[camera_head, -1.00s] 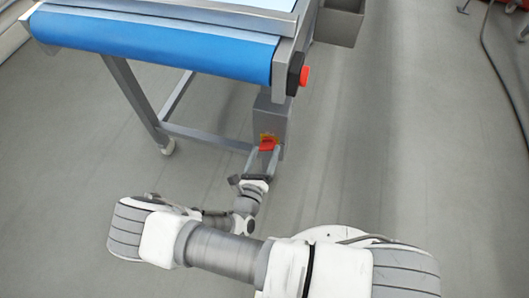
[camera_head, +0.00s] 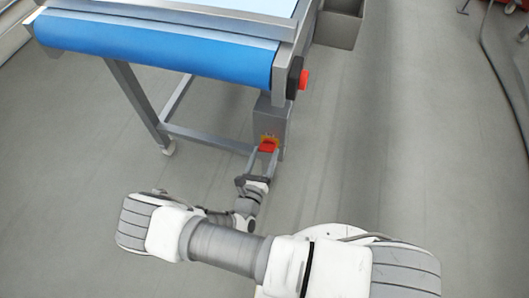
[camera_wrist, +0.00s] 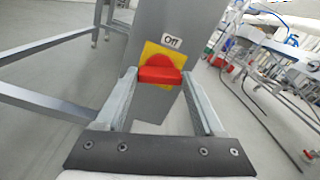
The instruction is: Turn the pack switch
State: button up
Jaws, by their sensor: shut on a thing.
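The pack switch is a red knob (camera_wrist: 160,75) on a yellow plate (camera_wrist: 150,50), on the front of a grey box. An "Off" label (camera_wrist: 171,41) sits just above the plate in the wrist view. The knob's red bar lies across, slightly tilted in the picture. My gripper (camera_wrist: 161,77) is shut on the bar, one finger at each end. In the head view the red knob (camera_head: 267,147) shows low on the grey box (camera_head: 271,118), with my gripper (camera_head: 264,152) reaching it from the front.
A blue conveyor belt (camera_head: 160,50) on a grey metal frame stands above and left of the box. A red button (camera_head: 304,79) on a dark housing sits at the belt's corner. A grey bin (camera_head: 340,25) is behind.

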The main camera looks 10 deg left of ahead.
jog(key=shift+m+p, duration=0.65)
jog(key=shift+m, duration=0.85)
jog(key=o, duration=1.4)
jog(key=s, duration=0.5)
jog(key=s+a+p, duration=0.1)
jog(key=s, duration=0.5)
jog(key=s+p, duration=0.1)
jog(key=s, duration=0.5)
jog(key=shift+s+a, duration=0.15)
